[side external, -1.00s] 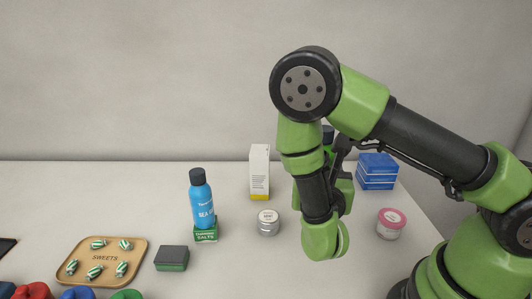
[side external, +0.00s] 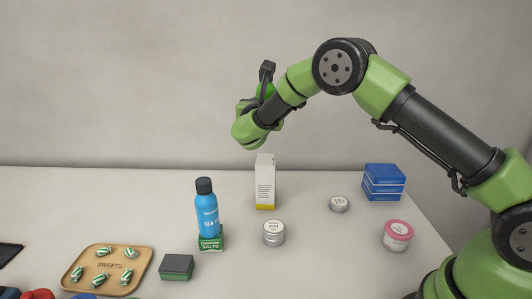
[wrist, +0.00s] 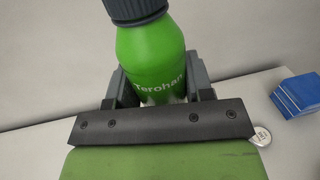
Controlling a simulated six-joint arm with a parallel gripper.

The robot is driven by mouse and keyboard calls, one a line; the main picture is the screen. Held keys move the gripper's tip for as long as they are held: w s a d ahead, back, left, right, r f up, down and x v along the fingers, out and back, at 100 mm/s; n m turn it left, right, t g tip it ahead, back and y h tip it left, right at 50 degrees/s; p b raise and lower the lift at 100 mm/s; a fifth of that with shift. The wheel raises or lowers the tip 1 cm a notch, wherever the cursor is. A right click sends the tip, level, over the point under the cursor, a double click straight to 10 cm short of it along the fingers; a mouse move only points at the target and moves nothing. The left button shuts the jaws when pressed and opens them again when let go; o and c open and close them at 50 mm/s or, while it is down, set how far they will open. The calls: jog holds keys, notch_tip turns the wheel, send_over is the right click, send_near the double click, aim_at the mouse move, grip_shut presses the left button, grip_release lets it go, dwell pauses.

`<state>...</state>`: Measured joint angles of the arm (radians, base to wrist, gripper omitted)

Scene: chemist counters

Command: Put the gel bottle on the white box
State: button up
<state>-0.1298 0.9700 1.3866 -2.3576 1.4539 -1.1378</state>
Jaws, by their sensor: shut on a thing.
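The green gel bottle (wrist: 155,62) with a dark grey ridged cap is between the two dark fingers of my gripper (wrist: 160,88) in the wrist view, and they are shut on it. In the side external view the bottle (side external: 265,90) is raised, cap up and slightly tilted, partly hidden behind my wrist. The white box (side external: 265,182), tall and narrow with a yellow band at its base, stands upright on the counter. The bottle is in the air above it in the picture; I cannot tell how well they line up in depth.
A blue bottle (side external: 207,212) stands on a green box (side external: 210,242) left of the white box. Silver tins (side external: 274,233) (side external: 339,204), a pink-lidded jar (side external: 397,236) and blue boxes (side external: 384,183) are to the right. A sweets tray (side external: 108,282) and a dark green block (side external: 176,267) are front left.

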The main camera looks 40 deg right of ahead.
notch_tip(320, 180, down, 9)
jog(key=shift+r, duration=0.15)
dwell(0.4)
jog(key=o, duration=1)
